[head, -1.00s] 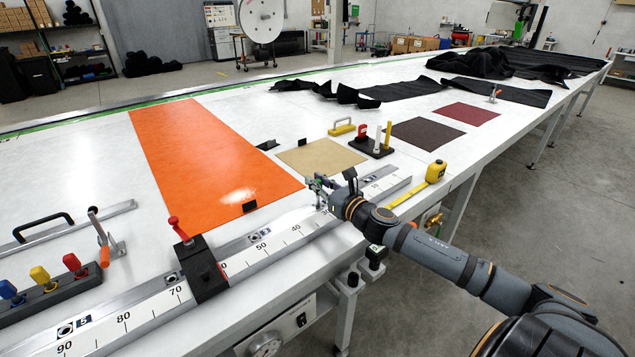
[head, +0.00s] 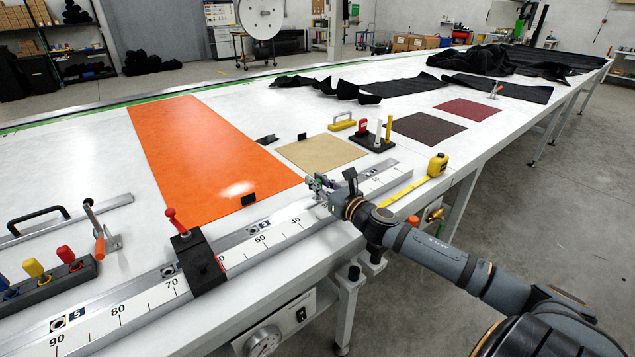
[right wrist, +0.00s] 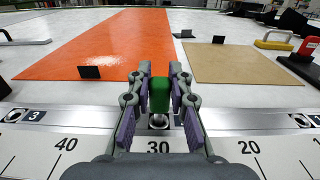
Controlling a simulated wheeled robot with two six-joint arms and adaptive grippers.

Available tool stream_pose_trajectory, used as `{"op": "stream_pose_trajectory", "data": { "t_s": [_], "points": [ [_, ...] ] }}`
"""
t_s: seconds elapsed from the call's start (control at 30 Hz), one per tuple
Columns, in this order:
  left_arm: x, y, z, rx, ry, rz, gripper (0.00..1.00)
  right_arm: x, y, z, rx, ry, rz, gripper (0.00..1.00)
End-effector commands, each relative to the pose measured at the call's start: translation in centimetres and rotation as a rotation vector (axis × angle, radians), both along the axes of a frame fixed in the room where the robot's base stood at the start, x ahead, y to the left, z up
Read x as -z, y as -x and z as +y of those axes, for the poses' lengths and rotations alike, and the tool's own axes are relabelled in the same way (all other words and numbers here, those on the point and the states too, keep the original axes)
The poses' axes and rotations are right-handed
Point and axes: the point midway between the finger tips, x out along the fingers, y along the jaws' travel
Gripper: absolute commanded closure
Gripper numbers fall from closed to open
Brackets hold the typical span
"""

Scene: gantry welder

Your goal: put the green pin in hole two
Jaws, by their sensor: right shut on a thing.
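My right gripper (right wrist: 160,92) is shut on the green pin (right wrist: 160,97), whose green head shows upright between the two fingers. In the head view my right gripper (head: 320,184) is over the ruled metal rail (head: 130,308), near its 30 mark. In the right wrist view a round metal-rimmed hole (right wrist: 158,121) shows just below the pin, above the 30. Its number label is hidden. I cannot tell whether the pin's tip is above the hole or in it. A hole with label 3 (right wrist: 37,115) is farther left. My left gripper is not in view.
A black clamp block with a red handle (head: 198,262) straddles the rail. A rack of coloured pins (head: 45,285) is at the left. An orange sheet (head: 200,150) and a tan sheet (head: 320,151) lie behind the rail. A yellow tape measure (head: 437,165) is to the right.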

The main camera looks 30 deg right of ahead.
Motion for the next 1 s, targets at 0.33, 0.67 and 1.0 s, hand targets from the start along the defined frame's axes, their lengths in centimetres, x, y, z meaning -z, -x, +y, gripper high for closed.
{"op": "stream_pose_trajectory", "data": {
  "t_s": [0.33,0.67,1.0],
  "points": [
    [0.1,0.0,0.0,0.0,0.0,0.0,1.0,0.1,0.0,0.0,0.0,0.0,0.0,0.55],
    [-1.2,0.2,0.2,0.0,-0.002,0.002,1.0,-1.3,0.0,0.0,0.0,0.001,0.0,0.55],
    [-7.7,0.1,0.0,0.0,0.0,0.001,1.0,-8.4,0.0,0.0,0.0,0.001,0.0,0.55]
  ]
}}
